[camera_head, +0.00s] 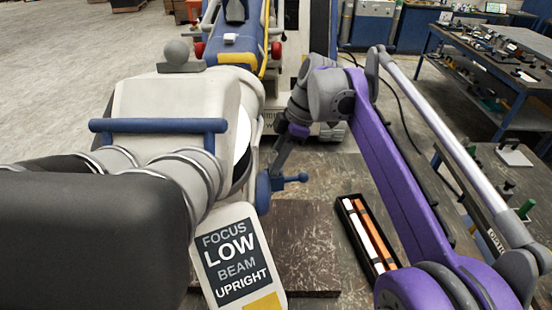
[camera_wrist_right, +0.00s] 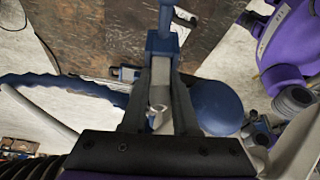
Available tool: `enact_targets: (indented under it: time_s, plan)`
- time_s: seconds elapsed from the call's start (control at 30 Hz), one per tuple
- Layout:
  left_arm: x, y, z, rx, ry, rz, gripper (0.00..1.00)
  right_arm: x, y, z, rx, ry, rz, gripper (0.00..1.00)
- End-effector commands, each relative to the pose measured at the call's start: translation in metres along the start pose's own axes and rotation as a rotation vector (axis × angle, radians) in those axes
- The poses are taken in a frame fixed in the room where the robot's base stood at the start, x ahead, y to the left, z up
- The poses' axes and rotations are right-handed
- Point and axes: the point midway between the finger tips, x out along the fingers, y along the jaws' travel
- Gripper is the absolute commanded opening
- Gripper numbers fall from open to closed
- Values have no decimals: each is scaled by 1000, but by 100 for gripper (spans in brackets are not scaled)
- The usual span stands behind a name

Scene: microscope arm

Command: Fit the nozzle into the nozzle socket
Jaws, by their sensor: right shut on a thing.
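My right gripper (camera_head: 277,165) reaches down and left from the grey wrist beside the large white housing (camera_head: 180,105). Its dark fingers also show in the right wrist view (camera_wrist_right: 160,65). They are shut on a blue piece with a short side knob (camera_head: 292,179), whose blue end (camera_wrist_right: 161,42) sticks out past the fingertips. A round blue disc (camera_head: 264,191) lies beside it against the housing, and also shows in the wrist view (camera_wrist_right: 216,107). I cannot tell for certain which part is the nozzle or the nozzle socket. My left gripper is not in view.
A label plate (camera_head: 238,255) hangs from the housing, close to the gripper. A dark open tray (camera_head: 345,215) with white and orange bars lies on the brown bench. A blue handle (camera_head: 158,126) crosses the housing. A tool table (camera_head: 465,45) stands at the back right.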

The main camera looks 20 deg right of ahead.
Motion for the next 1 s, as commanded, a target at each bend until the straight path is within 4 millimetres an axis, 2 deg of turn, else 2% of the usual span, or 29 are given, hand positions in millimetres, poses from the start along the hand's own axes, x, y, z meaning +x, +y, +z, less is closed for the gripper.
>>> enact_targets:
  time_s: [0.27,0.3,0.47,0.5,0.77,0.87,1.0]
  plan:
    - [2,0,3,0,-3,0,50,6,0,2,0,0,0,0]
    - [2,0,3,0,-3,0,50,6,0,2,0,0,0,32]
    - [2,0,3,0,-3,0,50,5,0,2,0,0,0,60]
    - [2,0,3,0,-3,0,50,5,0,2,0,0,0,63]
    - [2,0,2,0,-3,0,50,4,0,2,0,0,0,63]
    - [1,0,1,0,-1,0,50,-5,1,2,0,0,1,63]
    - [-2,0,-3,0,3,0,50,-30,1,2,2,0,3,63]
